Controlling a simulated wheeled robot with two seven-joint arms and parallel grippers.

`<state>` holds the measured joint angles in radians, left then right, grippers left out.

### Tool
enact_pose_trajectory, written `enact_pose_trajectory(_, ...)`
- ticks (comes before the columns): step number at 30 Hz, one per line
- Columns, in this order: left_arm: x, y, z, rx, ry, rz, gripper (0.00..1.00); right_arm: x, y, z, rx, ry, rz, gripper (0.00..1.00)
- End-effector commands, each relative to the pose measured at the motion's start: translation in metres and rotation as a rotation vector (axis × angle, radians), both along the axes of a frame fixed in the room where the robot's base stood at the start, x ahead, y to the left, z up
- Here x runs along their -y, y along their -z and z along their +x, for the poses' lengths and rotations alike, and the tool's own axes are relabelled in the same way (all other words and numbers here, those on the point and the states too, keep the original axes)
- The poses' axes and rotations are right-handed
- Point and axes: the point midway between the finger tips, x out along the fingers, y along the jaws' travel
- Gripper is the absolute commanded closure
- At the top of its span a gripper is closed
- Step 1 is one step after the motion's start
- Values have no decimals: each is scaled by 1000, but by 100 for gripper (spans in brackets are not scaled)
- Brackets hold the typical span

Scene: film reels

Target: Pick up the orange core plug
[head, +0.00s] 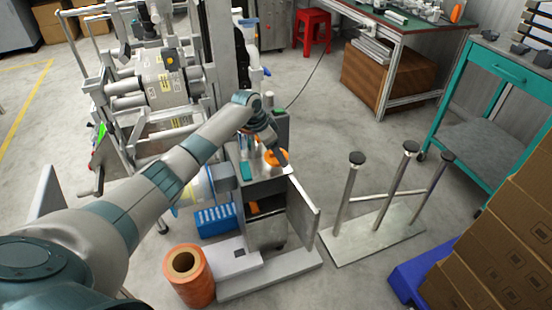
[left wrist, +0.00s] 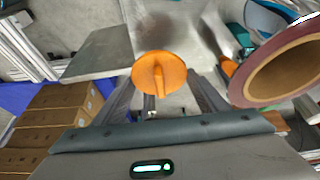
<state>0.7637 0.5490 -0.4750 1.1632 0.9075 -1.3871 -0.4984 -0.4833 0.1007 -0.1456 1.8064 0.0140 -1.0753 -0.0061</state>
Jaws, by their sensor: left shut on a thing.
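The orange core plug (left wrist: 159,73) is a round orange disc with a raised bar across its face. In the left wrist view it sits between the two fingers of my left gripper (left wrist: 160,88), which is shut on it. In the head view the plug (head: 272,158) shows as a small orange patch above the grey cabinet, partly hidden by my left gripper (head: 281,157). I cannot tell whether it touches the cabinet top. My right gripper is in neither view.
The grey cabinet (head: 264,190) has an open door (head: 303,209) and another orange item (head: 253,207) inside. An orange roll (head: 197,283) stands in front on the floor. A three-post stand (head: 372,235) and stacked cartons (head: 500,240) are at right. Floor between the stand and workbench is clear.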

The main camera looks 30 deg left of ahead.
Motion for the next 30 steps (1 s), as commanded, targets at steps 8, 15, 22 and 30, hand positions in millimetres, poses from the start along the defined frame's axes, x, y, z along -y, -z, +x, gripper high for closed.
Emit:
enact_pose_trajectory(8,17,-24,-28,1,3,1,56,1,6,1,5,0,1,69)
enact_pose_trajectory(15,38,-47,-61,1,4,1,56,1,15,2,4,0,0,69)
enact_pose_trajectory(22,54,-65,-86,1,3,0,56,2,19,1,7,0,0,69)
enact_pose_trajectory(30,62,-74,-99,0,0,0,56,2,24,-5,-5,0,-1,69)
